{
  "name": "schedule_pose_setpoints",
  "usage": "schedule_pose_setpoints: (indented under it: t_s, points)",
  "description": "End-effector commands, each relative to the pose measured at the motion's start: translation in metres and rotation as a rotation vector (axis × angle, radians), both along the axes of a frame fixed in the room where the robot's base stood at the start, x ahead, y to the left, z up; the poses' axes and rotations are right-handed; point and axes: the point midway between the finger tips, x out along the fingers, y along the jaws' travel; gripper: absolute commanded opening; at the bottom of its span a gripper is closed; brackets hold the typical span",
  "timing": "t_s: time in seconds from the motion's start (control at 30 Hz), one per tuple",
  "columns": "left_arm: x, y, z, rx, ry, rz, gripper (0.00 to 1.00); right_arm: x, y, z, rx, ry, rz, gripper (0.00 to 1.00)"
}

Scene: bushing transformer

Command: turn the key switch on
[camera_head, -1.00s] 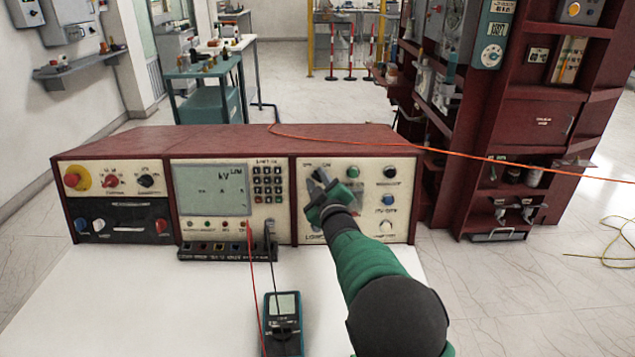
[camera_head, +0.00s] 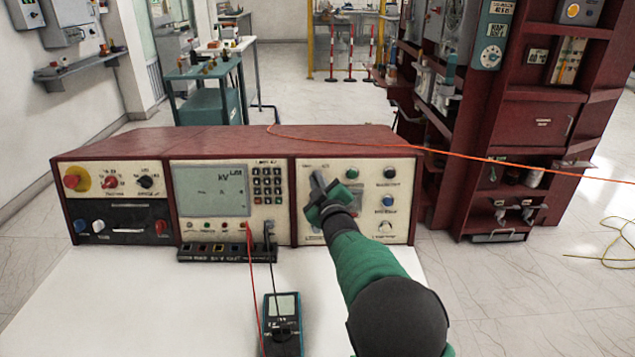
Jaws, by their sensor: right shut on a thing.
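The red console (camera_head: 275,141) stands at the back of the white table, with cream control panels facing me. My right gripper (camera_head: 319,182) is at the upper left of its right-hand panel (camera_head: 405,164), left of a green button (camera_head: 352,173). Its fingers are closed together on the key switch, which the fingers and wrist hide. I cannot see which way the key points. My left gripper is not in view.
A handheld meter (camera_head: 282,325) with red and black leads lies on the white table (camera_head: 160,310). A row of sockets (camera_head: 227,252) sits at the console's foot. An orange cable (camera_head: 440,152) runs over the console's top toward a dark red rack (camera_head: 500,150).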

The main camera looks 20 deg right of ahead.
Motion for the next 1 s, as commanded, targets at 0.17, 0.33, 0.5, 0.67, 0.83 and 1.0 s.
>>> schedule_pose_setpoints:
  t_s: [0.17,0.33,0.5,0.67,0.83,1.0]
  points:
    - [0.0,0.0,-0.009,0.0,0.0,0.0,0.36,0.0,0.002,-0.006,0.067,-0.014,-0.015,0.0]
    - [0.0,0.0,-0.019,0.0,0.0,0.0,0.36,0.0,0.002,-0.007,0.18,-0.046,-0.043,0.0]
    - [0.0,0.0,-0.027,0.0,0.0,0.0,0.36,0.0,0.003,-0.007,0.325,-0.087,-0.079,0.0]
    - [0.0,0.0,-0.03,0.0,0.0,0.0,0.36,0.0,0.003,-0.006,0.468,-0.126,-0.117,0.0]
    - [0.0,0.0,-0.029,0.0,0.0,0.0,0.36,0.0,0.004,-0.005,0.619,-0.169,-0.155,0.0]
    - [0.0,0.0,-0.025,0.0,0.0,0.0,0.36,0.0,0.004,-0.004,0.771,-0.211,-0.193,0.0]
